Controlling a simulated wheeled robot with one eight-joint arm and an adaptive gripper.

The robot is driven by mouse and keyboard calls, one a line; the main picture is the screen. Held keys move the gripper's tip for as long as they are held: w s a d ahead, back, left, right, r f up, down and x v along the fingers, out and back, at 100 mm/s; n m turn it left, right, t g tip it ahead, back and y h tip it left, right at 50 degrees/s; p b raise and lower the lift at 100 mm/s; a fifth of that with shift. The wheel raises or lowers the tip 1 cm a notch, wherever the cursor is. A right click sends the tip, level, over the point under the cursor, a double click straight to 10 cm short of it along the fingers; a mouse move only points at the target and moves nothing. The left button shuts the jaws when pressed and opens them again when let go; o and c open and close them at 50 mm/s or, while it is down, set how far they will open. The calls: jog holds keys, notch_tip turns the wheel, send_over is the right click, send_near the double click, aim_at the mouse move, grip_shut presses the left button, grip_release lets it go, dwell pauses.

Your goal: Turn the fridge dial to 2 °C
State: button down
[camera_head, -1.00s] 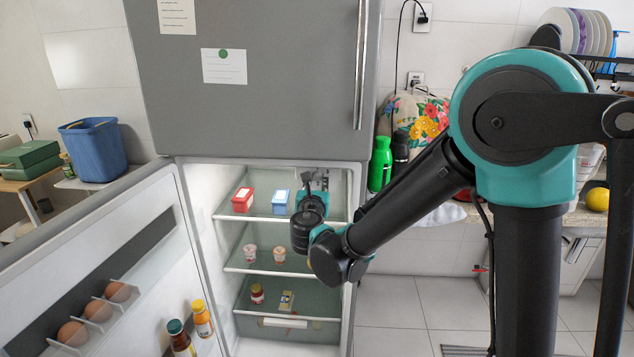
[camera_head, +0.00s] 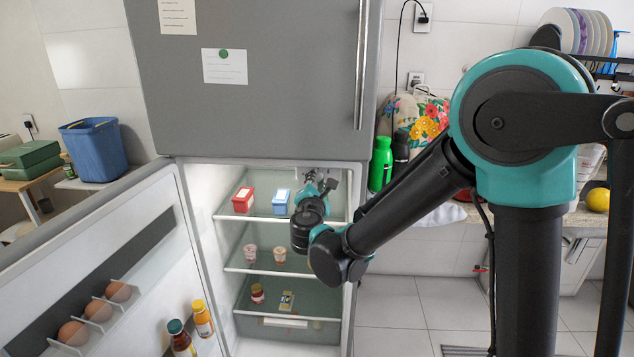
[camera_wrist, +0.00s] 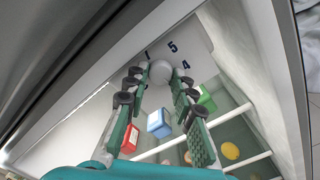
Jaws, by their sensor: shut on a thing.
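The fridge dial (camera_wrist: 160,70) is a pale round knob on the fridge's inner ceiling panel. Beside it the wrist view shows the printed numbers 5 and 4 and part of another mark; no 2 is readable. My gripper (camera_wrist: 158,75) has its fingers on both sides of the dial and is shut on it. In the head view my gripper (camera_head: 322,181) reaches into the top of the open fridge (camera_head: 188,250), and the dial cannot be made out there.
A red tub (camera_head: 243,200) and a blue tub (camera_head: 281,202) stand on the top shelf below my gripper. Small cups and jars stand on lower shelves. The open fridge door (camera_head: 150,215) with eggs and bottles is at the left.

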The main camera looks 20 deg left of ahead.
jog(key=shift+m, duration=1.1)
jog(key=c, duration=1.3)
grip_release()
jog(key=shift+o, duration=0.2)
jog(key=v, duration=0.8)
